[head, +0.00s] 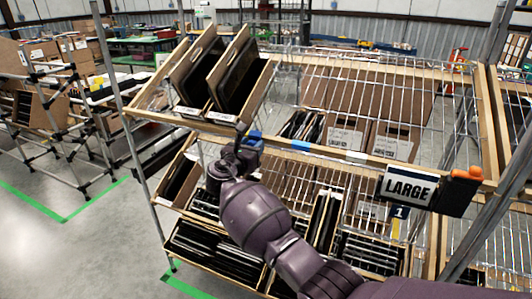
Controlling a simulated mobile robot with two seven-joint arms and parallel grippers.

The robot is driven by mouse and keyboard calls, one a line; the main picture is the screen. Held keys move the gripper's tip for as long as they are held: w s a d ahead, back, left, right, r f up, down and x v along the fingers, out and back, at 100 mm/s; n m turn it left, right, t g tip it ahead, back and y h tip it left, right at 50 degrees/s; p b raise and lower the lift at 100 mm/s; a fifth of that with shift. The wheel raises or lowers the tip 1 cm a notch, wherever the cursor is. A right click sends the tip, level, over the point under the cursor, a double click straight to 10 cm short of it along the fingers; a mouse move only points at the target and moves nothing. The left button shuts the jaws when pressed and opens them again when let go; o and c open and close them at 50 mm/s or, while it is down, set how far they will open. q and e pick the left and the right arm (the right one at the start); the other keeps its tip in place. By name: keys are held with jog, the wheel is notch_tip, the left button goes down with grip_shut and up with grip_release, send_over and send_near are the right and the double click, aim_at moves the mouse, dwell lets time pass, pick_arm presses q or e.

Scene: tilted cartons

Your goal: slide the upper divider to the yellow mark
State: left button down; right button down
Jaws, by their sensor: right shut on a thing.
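The upper shelf of a tilted wire rack has a wooden front rail (325,151). A light wooden upright panel, which looks like the upper divider (262,88), stands right of two dark-filled cartons. My right gripper (242,132) is at the panel's lower front end, by the rail, and is shut on it; the fingertips are small and partly hidden. A blue piece (254,138) shows beside the gripper. The rail carries a blue mark (301,146) and a pale mark (356,156) farther right. I cannot make out a clear yellow mark on this rail. My left gripper is out of view.
Two cartons (202,70) stand left of the panel. Lower shelves hold dark items in cartons (210,250). A "LARGE" sign (408,188) hangs at the right of the rail. A metal post (125,110) stands left.

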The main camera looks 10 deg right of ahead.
jog(key=shift+w+a+f, duration=0.1)
jog(key=shift+w+a, duration=0.3)
jog(key=shift+a, duration=0.4)
jog(key=c, duration=1.1)
grip_release()
jog(key=shift+r, duration=0.2)
jog(key=o, duration=0.4)
jog(key=shift+w+a+f, duration=0.1)
jog(key=shift+w+a, duration=0.1)
jog(key=shift+c, duration=0.2)
jog(key=shift+d, duration=0.1)
jog(key=shift+s+d, duration=0.1)
jog(key=shift+d, duration=0.05)
